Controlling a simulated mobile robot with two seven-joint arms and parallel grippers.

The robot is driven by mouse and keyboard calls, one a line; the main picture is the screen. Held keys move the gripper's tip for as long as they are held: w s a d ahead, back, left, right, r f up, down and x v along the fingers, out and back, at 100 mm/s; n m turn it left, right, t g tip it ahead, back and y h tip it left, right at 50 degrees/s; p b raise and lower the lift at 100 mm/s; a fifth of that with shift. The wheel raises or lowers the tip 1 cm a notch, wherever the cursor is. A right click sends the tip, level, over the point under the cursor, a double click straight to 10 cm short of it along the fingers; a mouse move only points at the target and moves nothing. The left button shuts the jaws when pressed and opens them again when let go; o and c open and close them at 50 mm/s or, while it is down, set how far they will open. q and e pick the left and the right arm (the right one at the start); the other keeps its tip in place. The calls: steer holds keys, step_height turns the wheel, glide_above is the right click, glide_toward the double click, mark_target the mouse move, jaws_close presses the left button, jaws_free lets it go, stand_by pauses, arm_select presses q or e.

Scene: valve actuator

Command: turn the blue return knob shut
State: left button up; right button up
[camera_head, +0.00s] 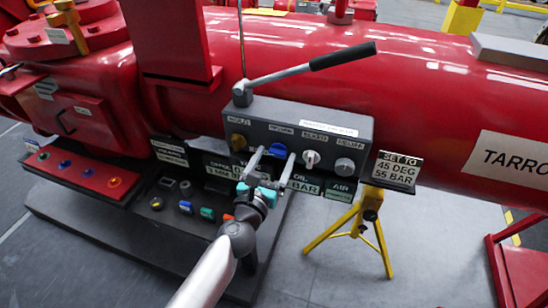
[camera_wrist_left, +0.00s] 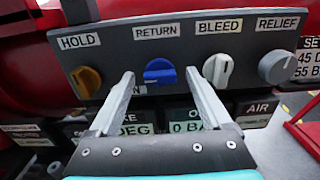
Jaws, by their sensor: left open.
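The blue return knob (camera_wrist_left: 160,71) sits on the front of the grey valve box under its RETURN label (camera_wrist_left: 156,31). Its grip bar looks roughly level in the left wrist view. It also shows in the head view (camera_head: 278,150). My left gripper (camera_head: 272,162) is open in front of the box. In the left wrist view its two fingers (camera_wrist_left: 160,79) point at the panel, one on each side of the blue knob. The gap between fingers and knob looks small; I cannot tell whether they touch. My right gripper is out of view.
The gold HOLD knob (camera_wrist_left: 88,81) is left of the blue knob; the white BLEED knob (camera_wrist_left: 218,69), close to the right finger, and grey RELIEF knob (camera_wrist_left: 276,67) are right. A black-handled lever (camera_head: 340,56) tops the box. A yellow stand (camera_head: 368,213) is at right.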

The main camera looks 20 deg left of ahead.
arm_select(q)
jaws_close()
stand_by(0.8)
